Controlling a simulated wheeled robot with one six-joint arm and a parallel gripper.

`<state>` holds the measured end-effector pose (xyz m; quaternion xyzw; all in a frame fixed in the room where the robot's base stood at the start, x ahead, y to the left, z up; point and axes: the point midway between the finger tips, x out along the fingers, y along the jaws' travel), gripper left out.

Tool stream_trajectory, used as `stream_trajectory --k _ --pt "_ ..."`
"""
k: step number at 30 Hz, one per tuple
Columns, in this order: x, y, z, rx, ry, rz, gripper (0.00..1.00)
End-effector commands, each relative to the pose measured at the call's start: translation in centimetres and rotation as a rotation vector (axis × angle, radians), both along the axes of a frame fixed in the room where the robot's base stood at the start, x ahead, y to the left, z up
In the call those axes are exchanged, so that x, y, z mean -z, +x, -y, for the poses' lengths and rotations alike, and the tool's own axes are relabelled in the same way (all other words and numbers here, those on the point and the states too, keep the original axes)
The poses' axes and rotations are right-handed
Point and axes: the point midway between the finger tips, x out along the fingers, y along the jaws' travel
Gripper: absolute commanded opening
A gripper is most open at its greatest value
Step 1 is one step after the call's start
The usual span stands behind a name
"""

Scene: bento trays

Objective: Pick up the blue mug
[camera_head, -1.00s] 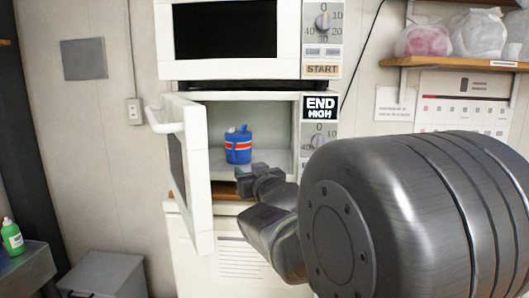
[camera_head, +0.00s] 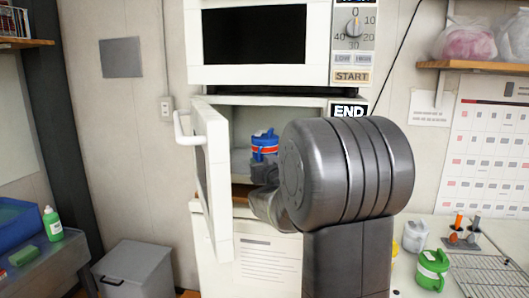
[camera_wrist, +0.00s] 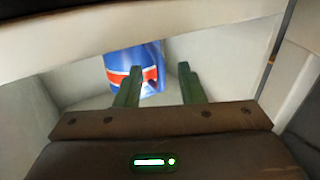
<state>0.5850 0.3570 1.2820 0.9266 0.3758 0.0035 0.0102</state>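The blue mug (camera_head: 264,146) has an orange-red and white band and a lid. It stands inside the lower microwave (camera_head: 240,128), whose door is open to the left. In the wrist view the mug (camera_wrist: 125,68) is ahead of my gripper (camera_wrist: 161,70), in line with the left finger and beyond it.
The open microwave door (camera_head: 212,175) stands left of my arm. An upper microwave (camera_head: 262,40) is above. A grey bin (camera_head: 135,268) stands at left.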

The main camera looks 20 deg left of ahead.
Motion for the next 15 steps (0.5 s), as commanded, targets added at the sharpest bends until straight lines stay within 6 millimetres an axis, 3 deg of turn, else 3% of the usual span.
stream_trajectory --k 9,15 --pt "0.01 0.3 -0.32 0.0 0.001 0.001 0.35" --pt "0.0 0.29 -0.31 0.0 0.001 0.001 0.0"
